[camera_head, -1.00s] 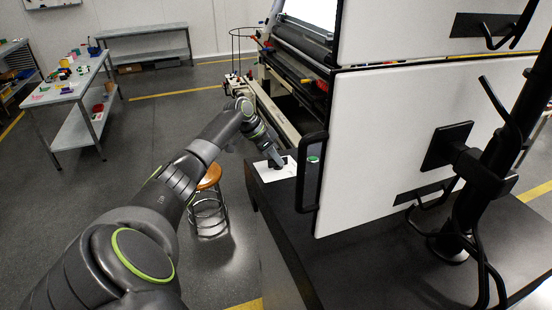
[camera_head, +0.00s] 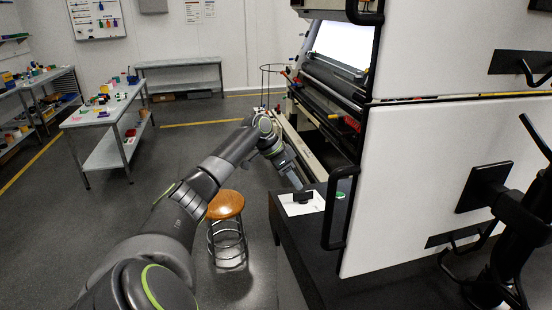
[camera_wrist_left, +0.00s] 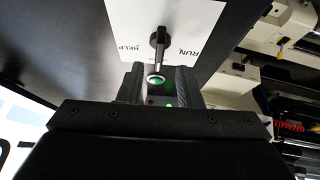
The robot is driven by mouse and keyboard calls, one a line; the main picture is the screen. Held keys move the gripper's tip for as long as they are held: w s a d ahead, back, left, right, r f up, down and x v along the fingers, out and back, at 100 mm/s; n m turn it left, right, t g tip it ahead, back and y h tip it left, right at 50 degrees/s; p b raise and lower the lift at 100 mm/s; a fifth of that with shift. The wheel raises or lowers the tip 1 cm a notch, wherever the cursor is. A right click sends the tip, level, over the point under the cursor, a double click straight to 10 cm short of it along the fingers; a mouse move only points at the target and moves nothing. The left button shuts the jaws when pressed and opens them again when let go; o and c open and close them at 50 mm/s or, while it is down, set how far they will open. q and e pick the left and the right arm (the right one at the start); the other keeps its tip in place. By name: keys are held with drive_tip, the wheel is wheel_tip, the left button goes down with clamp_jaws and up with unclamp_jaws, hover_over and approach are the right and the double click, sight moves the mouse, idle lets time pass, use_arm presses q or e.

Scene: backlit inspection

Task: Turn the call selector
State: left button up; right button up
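The call selector (camera_head: 303,197) is a small black handle on a white plate (camera_head: 290,210) on the dark cabinet top. In the left wrist view the selector (camera_wrist_left: 158,42) stands out from the plate, with the words HELP on its left and RUN on its right. A pale ring with green in it shows at the handle's near end. My left gripper (camera_head: 296,186) is just above and beside the selector in the head view. In the left wrist view its dark fingers (camera_wrist_left: 157,88) are apart, with a gap between them below the ring. Whether they touch the handle is unclear.
A green button (camera_head: 340,195) sits right of the plate, close to a black door handle (camera_head: 338,208) on a white panel (camera_head: 410,180). Rollers and a bright screen (camera_head: 342,45) are behind. A wooden stool (camera_head: 226,205) stands left of the cabinet (camera_head: 290,255).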

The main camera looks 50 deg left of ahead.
use_arm(q)
drive_tip(key=b+v, duration=0.3)
drive_tip(key=v, duration=0.9)
drive_tip(key=shift+s, duration=0.15)
drive_tip(key=shift+r, duration=0.1)
